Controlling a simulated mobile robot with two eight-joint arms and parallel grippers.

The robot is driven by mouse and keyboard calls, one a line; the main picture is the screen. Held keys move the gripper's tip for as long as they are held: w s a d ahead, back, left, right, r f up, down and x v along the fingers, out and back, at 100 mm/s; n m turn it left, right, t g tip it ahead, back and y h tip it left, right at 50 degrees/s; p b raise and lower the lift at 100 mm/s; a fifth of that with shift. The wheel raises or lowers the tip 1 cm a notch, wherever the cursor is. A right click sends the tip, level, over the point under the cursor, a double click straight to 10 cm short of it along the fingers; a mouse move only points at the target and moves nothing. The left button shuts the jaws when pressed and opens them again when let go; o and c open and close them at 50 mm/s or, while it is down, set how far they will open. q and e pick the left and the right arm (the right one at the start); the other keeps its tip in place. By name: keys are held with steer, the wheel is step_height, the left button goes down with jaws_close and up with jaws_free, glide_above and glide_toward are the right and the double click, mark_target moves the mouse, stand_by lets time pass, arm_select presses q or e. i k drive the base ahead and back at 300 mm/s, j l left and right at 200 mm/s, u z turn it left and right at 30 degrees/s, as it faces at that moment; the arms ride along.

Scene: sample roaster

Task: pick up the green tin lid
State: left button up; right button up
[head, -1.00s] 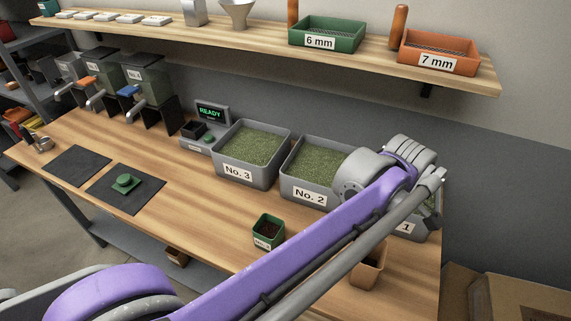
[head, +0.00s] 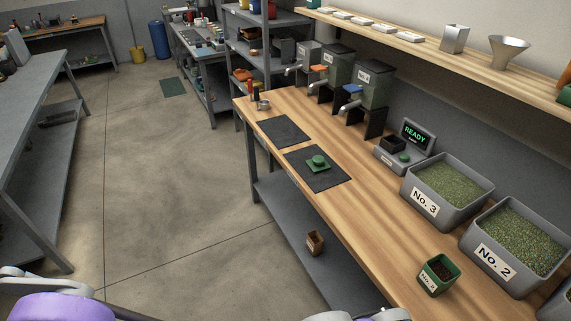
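The green tin lid (head: 318,162), a small square lid with a round knob, lies on the nearer dark mat (head: 330,181) on the wooden bench. The open green tin (head: 438,275), with dark contents and a white label, stands near the bench's front edge, to the right of the lid. Neither of my grippers is in view. Only purple and grey parts of my arms show at the bottom edge, well away from the lid.
A second dark mat (head: 279,131) lies empty beyond the lid. The READY machine (head: 405,148) and bins No. 3 (head: 427,211) and No. 2 (head: 490,262) stand along the back. A brown container (head: 315,243) sits on the lower shelf. Open floor (head: 180,190) lies left.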

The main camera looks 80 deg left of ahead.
mark_target(318, 163)
steer(key=u, duration=1.8)
steer(key=l+u, duration=0.15)
steer(key=u, duration=0.2)
steer(key=l+u, duration=0.2)
steer(key=u, duration=0.15)
steer(key=l+u, duration=0.2)
steer(key=u, duration=0.15)
steer(key=l, duration=0.2)
